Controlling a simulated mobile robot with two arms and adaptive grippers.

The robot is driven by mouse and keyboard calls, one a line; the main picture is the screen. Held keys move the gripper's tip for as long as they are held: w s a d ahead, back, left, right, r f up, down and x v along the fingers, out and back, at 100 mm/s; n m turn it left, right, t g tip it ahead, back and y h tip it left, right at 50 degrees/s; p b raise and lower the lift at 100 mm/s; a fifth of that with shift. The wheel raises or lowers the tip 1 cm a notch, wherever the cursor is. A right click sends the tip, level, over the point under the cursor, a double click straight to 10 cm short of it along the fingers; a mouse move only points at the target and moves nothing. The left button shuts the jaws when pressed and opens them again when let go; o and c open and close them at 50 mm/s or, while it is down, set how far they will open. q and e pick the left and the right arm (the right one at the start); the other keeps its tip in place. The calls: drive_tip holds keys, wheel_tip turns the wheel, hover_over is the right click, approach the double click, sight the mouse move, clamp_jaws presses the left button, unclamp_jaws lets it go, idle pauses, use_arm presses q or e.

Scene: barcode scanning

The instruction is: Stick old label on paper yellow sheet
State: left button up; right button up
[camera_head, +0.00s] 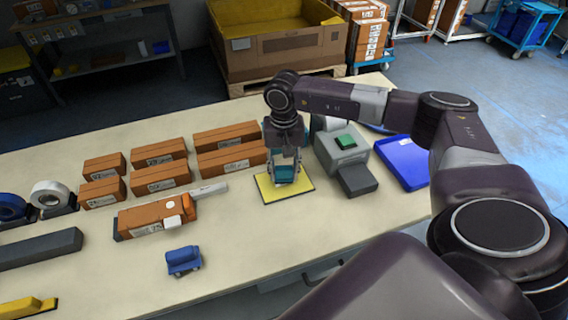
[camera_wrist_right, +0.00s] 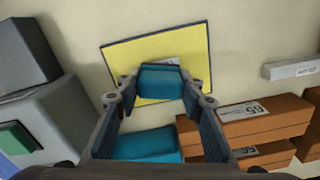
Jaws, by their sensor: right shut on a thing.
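The yellow sheet (camera_head: 302,185) lies flat on the table, right of the middle, with a thin dark border; it also shows in the wrist view (camera_wrist_right: 195,40). My right gripper (camera_head: 286,168) points down over it, its fingertips (camera_wrist_right: 160,85) shut on a teal tool (camera_head: 285,174). The tool also shows between the fingers in the wrist view (camera_wrist_right: 161,78). A small pale label (camera_wrist_right: 166,61) shows at the tool's edge against the yellow; I cannot tell whether it touches the sheet. The tool hides part of the sheet. My left gripper is out of view.
Several orange boxes (camera_head: 230,158) stand left of the sheet. A grey machine with a green top (camera_head: 343,146) and a blue tray (camera_head: 403,163) are to its right. Another orange box (camera_head: 150,217) and a blue device (camera_head: 183,261) lie nearer. Table front of the sheet is clear.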

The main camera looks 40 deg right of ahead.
sight(284, 167)
drive_tip(key=shift+f+b, duration=0.55)
drive_tip(key=shift+f, duration=0.05)
idle(0.5)
idle(1.5)
drive_tip(key=shift+r+p, duration=1.65)
drive_tip(key=shift+r, duration=1.85)
